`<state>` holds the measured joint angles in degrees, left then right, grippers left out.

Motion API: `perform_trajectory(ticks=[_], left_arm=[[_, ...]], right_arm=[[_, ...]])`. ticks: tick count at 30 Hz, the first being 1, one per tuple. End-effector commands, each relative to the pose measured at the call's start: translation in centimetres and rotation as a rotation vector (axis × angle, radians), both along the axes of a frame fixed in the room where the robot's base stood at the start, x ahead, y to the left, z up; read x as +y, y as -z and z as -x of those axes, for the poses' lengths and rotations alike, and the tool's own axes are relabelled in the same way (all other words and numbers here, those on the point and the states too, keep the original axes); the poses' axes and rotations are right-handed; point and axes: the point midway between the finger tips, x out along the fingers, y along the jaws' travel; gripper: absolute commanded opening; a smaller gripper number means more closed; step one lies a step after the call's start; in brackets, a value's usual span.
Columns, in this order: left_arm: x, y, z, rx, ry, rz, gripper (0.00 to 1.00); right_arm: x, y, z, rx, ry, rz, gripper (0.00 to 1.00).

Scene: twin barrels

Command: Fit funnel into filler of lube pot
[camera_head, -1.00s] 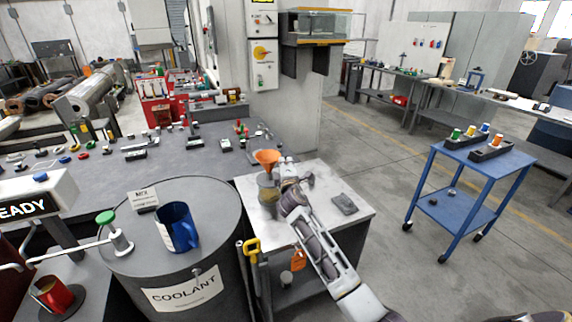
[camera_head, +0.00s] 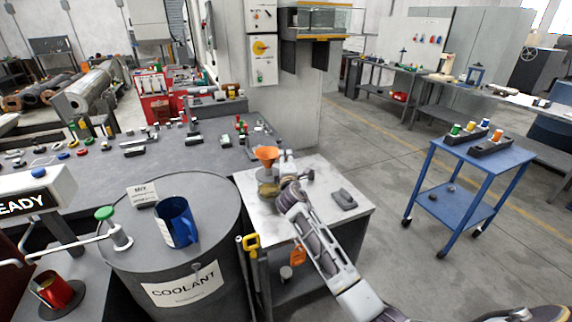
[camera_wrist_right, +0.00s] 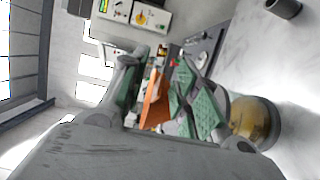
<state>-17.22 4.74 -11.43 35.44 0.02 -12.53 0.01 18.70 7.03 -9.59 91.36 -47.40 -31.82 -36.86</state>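The orange funnel (camera_head: 266,154) is in my right gripper (camera_head: 281,160), upright above the lube pot. In the right wrist view the funnel (camera_wrist_right: 155,103) shows between the two green-padded fingers (camera_wrist_right: 165,100), which are closed on it. The lube pot (camera_head: 267,190), a brownish glassy body, stands on the light-topped table; its body (camera_wrist_right: 250,121) also shows beside the fingers in the right wrist view. The pot's filler and the funnel's spout tip are hidden, so I cannot tell whether they touch. My left gripper is out of view.
The light tabletop (camera_head: 325,222) has a dark grey block (camera_head: 343,199) on its right and free room in front. The coolant barrel (camera_head: 185,275) with a blue jug (camera_head: 177,222) stands to the left. A blue cart (camera_head: 470,185) stands apart on the right.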

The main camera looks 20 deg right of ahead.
Motion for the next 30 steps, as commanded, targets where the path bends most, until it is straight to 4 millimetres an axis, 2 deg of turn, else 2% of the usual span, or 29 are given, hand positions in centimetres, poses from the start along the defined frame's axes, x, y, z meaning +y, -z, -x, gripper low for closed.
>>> perform_trajectory(ticks=[11, 30], left_arm=[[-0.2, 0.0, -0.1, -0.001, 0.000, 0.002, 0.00], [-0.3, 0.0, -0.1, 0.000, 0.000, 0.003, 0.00]], right_arm=[[0.5, 0.1, 1.6, 0.000, 0.000, 0.000, 0.30], [2.2, 0.1, 7.7, 0.000, 0.000, 0.001, 0.30]])
